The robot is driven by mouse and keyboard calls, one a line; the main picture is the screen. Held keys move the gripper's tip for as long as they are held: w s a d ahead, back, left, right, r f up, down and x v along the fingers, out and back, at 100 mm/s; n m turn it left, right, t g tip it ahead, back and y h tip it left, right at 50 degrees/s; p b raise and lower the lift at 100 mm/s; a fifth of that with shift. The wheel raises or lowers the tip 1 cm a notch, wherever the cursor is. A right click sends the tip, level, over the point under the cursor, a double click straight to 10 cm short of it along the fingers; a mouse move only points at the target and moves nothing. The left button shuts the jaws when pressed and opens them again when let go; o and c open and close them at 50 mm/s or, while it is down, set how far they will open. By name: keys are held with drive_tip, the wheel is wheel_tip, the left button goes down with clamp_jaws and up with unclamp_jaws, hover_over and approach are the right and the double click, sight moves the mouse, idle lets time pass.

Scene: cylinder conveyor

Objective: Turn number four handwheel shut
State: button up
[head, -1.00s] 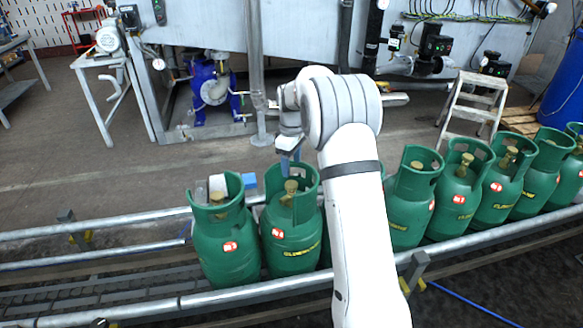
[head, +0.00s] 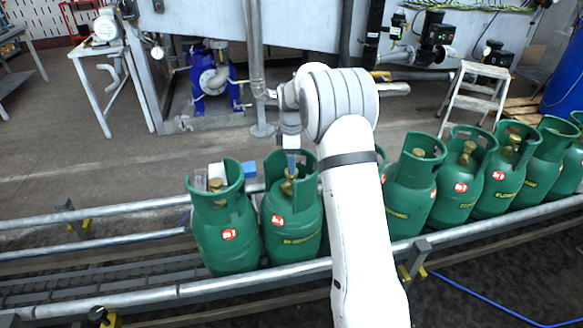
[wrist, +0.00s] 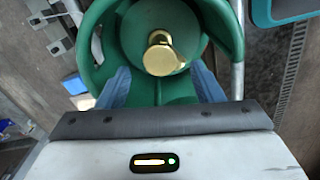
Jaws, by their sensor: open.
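A row of green gas cylinders with brass valve tops stands upright on the conveyor. My gripper (head: 291,168) is over the second cylinder from the left (head: 290,232), within its collar opening, at its brass valve (head: 288,186). In the wrist view, my gripper (wrist: 162,88) is open, with blue fingers apart on either side below the round brass top (wrist: 163,55). The fingers do not visibly grip it. The green collar (wrist: 103,50) curves around the valve. Red-and-white labels, such as the one on this cylinder, are too small to read surely. My arm partly hides the third cylinder.
The leftmost cylinder (head: 222,240) stands close beside it. Several more stand to the right. A metal rail (head: 240,287) runs along the front. A small blue block (head: 249,170) is behind the row. A step stool (head: 475,100) stands on the floor behind.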

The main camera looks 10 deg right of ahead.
drive_tip(key=shift+f, duration=1.6)
drive_tip(key=shift+c, duration=0.2)
drive_tip(key=c, duration=0.9)
